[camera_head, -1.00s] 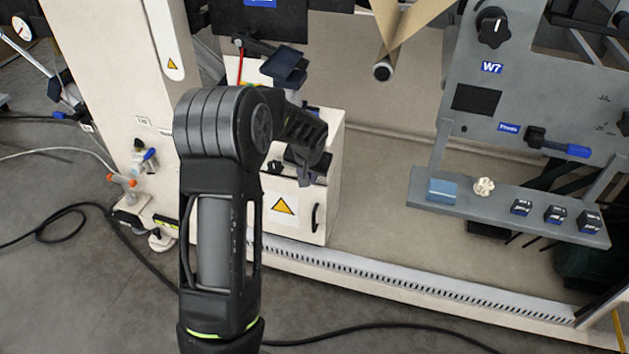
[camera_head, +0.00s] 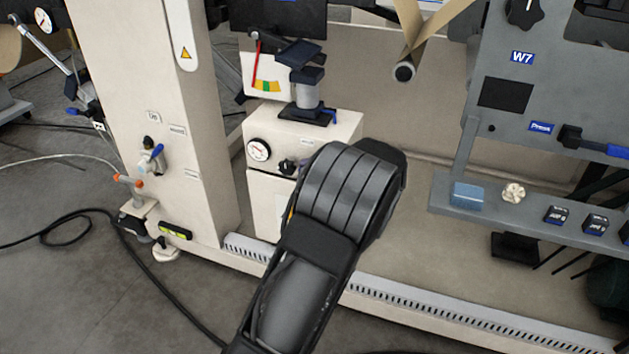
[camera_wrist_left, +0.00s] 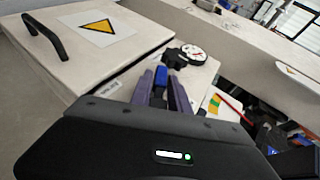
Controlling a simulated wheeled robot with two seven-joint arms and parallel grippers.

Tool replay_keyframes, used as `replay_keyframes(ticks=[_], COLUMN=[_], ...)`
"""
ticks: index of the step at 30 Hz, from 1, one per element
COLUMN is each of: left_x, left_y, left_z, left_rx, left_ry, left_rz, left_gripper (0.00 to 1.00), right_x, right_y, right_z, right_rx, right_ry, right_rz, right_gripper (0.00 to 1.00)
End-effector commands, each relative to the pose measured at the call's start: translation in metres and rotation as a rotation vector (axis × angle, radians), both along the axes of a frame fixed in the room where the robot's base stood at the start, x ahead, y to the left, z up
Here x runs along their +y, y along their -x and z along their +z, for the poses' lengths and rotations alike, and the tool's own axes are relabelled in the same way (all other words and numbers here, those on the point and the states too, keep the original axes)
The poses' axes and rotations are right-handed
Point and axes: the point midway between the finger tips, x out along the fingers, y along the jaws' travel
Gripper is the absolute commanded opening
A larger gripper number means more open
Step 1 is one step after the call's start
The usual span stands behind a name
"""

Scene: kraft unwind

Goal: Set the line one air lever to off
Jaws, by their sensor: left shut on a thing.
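In the left wrist view, my left gripper (camera_wrist_left: 163,90) has its purple fingers shut on a small blue lever (camera_wrist_left: 160,76) at the cream cabinet, beside a black knob (camera_wrist_left: 172,57). Which line this lever serves I cannot read. Another blue-handled valve (camera_head: 152,156) is on the cream post at left. My right gripper is in neither view.
A round gauge (camera_head: 259,150) is on the cabinet front. A black-and-grey clamp-like part (camera_head: 306,95) stands on the cabinet top, near a red-needle scale (camera_head: 265,84). A grey shelf (camera_head: 448,207) holds small objects at right. Hoses lie on the floor at left.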

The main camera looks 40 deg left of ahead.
Motion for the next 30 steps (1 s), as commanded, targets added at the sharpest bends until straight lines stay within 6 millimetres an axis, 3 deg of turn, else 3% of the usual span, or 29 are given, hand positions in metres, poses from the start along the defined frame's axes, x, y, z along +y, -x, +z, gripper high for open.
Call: replay_keyframes(ticks=[3,15,30], left_x=[0.0,0.003,0.004], left_y=[0.0,0.002,0.002], left_z=[-0.002,0.01,0.015], left_rx=[0.04,0.142,0.173], left_ry=[-0.108,-0.397,-0.486], left_rz=[-0.002,0.0,0.002], left_gripper=[0.0,0.0,0.0], right_x=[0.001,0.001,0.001], right_y=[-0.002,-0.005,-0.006], right_z=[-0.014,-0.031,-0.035], right_rx=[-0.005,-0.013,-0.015], right_ry=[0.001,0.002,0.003], right_rz=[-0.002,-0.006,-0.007], right_gripper=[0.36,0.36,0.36])
